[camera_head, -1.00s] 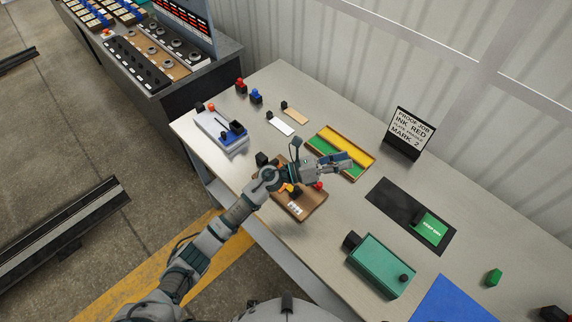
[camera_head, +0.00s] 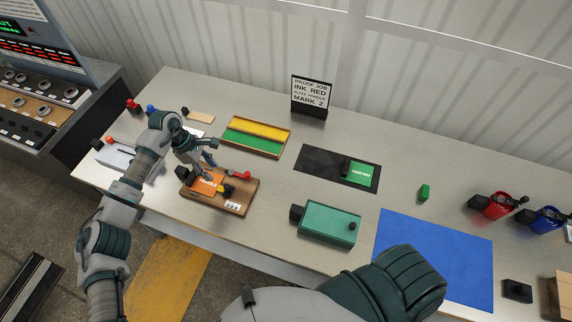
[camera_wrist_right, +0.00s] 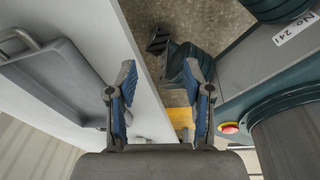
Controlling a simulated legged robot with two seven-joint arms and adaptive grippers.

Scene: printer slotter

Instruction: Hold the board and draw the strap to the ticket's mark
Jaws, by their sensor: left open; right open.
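A brown wooden board (camera_head: 249,193) lies near the table's front edge in the head view. On it are an orange plate (camera_head: 207,183), a yellow piece, a red knob (camera_head: 242,175) and small white labels (camera_head: 233,207). I cannot tell the strap apart for certain. The ticket (camera_head: 311,92) stands at the back and reads INK RED and MARK 2. My left gripper (camera_head: 210,155) is open, above the board's back left part. My right gripper (camera_wrist_right: 161,95) is open and empty in the right wrist view, with floor showing between its fingers; the head view does not show it.
Red (camera_head: 497,207) and blue (camera_head: 545,220) containers stand far right. A grey tray (camera_wrist_right: 60,85) shows in the wrist view.

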